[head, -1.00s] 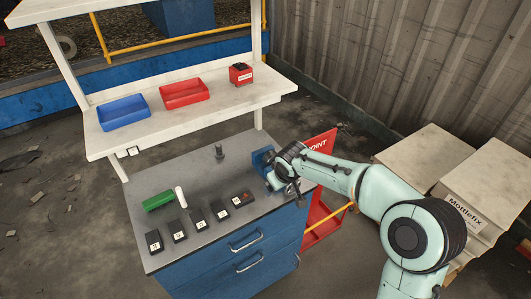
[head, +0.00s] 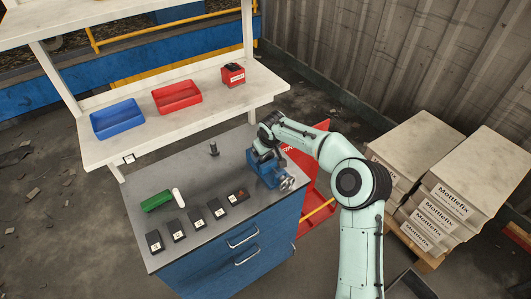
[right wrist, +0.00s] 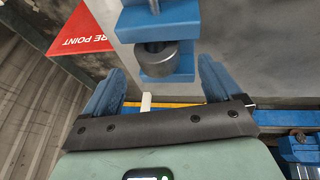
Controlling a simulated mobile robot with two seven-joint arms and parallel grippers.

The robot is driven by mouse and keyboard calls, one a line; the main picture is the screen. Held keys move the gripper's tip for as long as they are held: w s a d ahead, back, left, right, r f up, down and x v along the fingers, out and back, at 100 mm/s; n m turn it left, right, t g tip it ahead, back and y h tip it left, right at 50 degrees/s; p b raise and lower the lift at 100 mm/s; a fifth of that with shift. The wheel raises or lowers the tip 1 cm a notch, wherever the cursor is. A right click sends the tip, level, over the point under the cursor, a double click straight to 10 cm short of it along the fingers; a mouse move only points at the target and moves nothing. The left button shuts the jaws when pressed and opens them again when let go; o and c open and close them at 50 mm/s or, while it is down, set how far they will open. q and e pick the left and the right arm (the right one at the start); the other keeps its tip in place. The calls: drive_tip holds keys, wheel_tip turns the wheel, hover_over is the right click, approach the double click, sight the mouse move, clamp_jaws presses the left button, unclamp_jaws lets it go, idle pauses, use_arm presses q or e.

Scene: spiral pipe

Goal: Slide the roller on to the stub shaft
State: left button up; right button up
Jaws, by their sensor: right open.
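A short dark upright post on a wider base (head: 213,149), which may be the stub shaft, stands near the back of the bench. My right gripper (head: 262,153) is at the blue vise (head: 270,177) on the bench's right end, away from the green cylinder. In the right wrist view its fingers (right wrist: 156,88) are open and apart, with nothing between them. Ahead of them is a grey metal cylinder (right wrist: 156,57) in a blue holder. My left gripper is not in view.
A white upright cylinder (head: 179,196) stands beside the green one. Several dark labelled blocks (head: 197,220) line the bench's front. A blue tray (head: 117,118), a red tray (head: 177,97) and a red box (head: 233,75) sit on the shelf above. Stacked boxes (head: 440,190) stand at the right.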

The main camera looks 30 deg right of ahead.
drive_tip(key=shift+w+d, duration=0.1)
drive_tip(key=shift+w, duration=0.2)
drive_tip(key=p+x, duration=0.1)
drive_tip(key=x, duration=0.4)
drive_tip(key=shift+w, duration=0.1)
drive_tip(key=c, duration=1.4)
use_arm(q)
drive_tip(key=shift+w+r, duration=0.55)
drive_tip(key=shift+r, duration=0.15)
use_arm(e)
drive_tip(key=shift+r, duration=0.1)
drive_tip(key=shift+r, duration=0.25)
drive_tip(key=r, duration=0.3)
drive_tip(key=shift+a, duration=0.4)
drive_tip(key=a+b, duration=0.1)
drive_tip(key=a, duration=0.4)
drive_tip(key=s+a+b, duration=0.1)
drive_tip(key=a, duration=0.5)
drive_tip(key=a+b, duration=0.1)
drive_tip(key=a, duration=0.4)
drive_tip(key=shift+s+a+f, duration=0.1)
drive_tip(key=shift+s+a, duration=0.15)
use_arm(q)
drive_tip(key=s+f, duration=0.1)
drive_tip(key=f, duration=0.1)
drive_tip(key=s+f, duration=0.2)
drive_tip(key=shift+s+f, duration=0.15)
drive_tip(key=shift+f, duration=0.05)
use_arm(e)
drive_tip(key=shift+a, duration=0.35)
